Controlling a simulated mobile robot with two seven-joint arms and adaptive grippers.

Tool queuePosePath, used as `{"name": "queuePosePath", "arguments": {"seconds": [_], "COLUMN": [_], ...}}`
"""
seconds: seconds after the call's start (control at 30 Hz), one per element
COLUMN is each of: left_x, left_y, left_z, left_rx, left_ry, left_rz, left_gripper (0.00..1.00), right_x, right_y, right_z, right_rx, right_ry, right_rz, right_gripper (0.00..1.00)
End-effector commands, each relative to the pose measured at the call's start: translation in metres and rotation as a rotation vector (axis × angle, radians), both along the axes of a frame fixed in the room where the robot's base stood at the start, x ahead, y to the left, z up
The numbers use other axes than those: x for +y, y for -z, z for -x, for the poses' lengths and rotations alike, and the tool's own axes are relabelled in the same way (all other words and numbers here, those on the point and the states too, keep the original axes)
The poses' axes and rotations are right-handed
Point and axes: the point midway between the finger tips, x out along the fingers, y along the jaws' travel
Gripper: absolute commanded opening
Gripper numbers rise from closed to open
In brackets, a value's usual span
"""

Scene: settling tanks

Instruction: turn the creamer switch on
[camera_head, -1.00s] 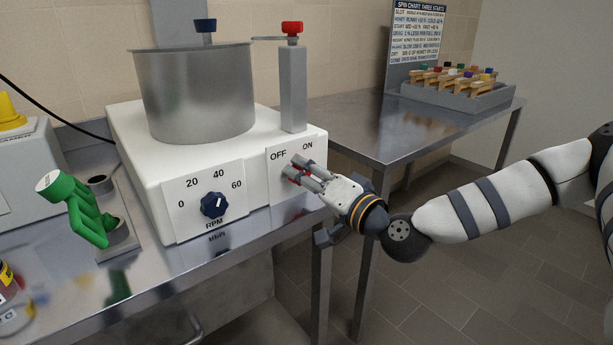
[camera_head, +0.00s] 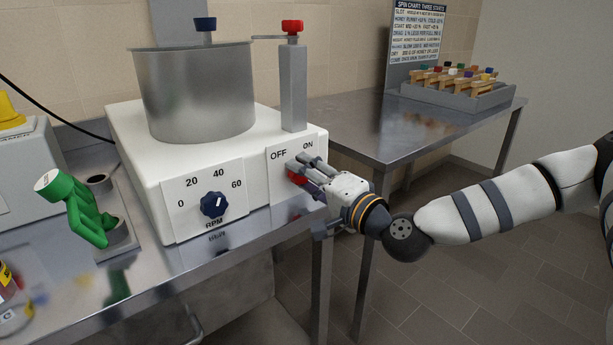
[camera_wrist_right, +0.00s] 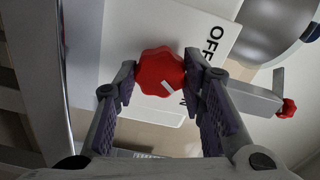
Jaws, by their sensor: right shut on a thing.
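The creamer (camera_head: 135,140) is a white box with a metal bowl (camera_head: 195,95) on top. On its right front panel, under the OFF and ON labels, is the switch, a red lobed knob (camera_head: 297,179), partly hidden by my fingers. In the right wrist view the red knob (camera_wrist_right: 158,68) shows clearly, and its white mark points toward the partly hidden ON lettering. My right gripper (camera_head: 300,170) is shut on the knob, with one finger pad on each side of it. My left gripper is not in view.
A dark blue RPM dial (camera_head: 213,204) is left of the switch. A green clamp-like thing (camera_head: 85,210) stands on the left. A second metal table (camera_head: 385,135) holds a grey tray (camera_head: 470,101) of wooden pieces. The floor in front is open.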

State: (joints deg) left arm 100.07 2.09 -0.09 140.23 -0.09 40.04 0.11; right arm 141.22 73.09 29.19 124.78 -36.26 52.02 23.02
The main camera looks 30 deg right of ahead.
Motion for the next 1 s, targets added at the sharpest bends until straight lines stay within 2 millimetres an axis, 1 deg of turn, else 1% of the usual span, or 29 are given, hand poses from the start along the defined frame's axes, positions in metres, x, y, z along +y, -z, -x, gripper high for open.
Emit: {"name": "queuePosePath", "arguments": {"seconds": [0.2, 0.23, 0.3, 0.57, 0.63, 0.67, 0.9, 1.0], "left_x": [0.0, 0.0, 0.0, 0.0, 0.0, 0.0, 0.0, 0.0], "left_y": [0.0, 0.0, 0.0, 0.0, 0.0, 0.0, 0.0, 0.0], "left_z": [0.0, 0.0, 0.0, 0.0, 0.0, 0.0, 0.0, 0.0], "left_rx": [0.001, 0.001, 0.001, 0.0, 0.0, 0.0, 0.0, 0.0], "left_ry": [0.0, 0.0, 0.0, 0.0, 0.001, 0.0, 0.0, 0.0], "left_rz": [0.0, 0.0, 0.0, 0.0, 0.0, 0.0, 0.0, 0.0], "left_gripper": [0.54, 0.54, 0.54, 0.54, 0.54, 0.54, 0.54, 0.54], "right_x": [0.002, 0.002, 0.001, 0.0, -0.001, -0.001, -0.004, -0.006], "right_y": [0.002, 0.002, 0.002, 0.001, 0.001, 0.0, 0.0, 0.002], "right_z": [0.001, 0.001, 0.001, 0.001, 0.004, 0.008, 0.053, 0.065], "right_rx": [0.007, 0.007, 0.005, 0.003, 0.002, 0.002, -0.002, 0.005], "right_ry": [-0.004, -0.004, -0.004, -0.001, 0.001, 0.001, 0.001, 0.002], "right_rz": [-0.002, -0.002, -0.002, -0.001, -0.003, -0.004, -0.011, -0.008], "right_gripper": [0.09, 0.44, 0.57, 0.57, 0.57, 0.57, 0.57, 0.57]}}
